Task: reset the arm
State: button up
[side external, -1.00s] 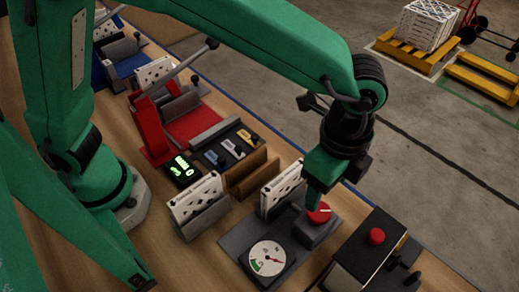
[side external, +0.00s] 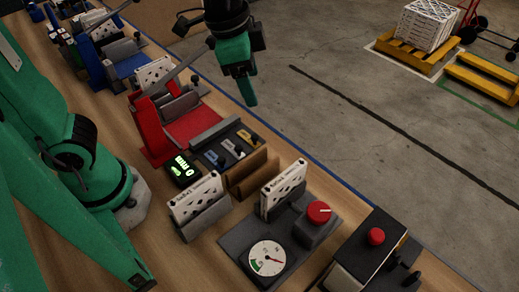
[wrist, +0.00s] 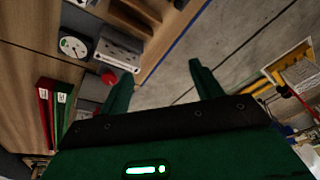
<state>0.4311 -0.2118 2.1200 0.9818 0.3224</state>
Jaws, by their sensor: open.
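My gripper (side external: 247,88) hangs in the air at the top middle of the side view, beyond the bench's far edge and well above the floor. It is empty, and no object touches it. In the wrist view both fingers (wrist: 160,82) stand wide apart with nothing between them. Most of my upper arm is out of the side view's frame.
The bench carries a gauge (side external: 267,259), a red knob (side external: 318,212), white filters (side external: 283,187) in holders, a red fixture (side external: 152,130), a tool tray (side external: 228,148) and a black box with a red button (side external: 376,236). Yellow pallets (side external: 407,58) stand on the open floor.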

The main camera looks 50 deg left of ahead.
jog(key=s+a+n+t, duration=0.1)
jog(key=s+a+n, duration=0.3)
jog(key=a, duration=0.3)
jog(key=s+a+n+t+y, duration=0.1)
jog(key=s+a+n+t, duration=0.1)
jog(key=s+a+n, duration=0.2)
jog(key=a, duration=0.3)
jog(key=shift+s+n, duration=0.15)
jog(key=shift+n, duration=0.15)
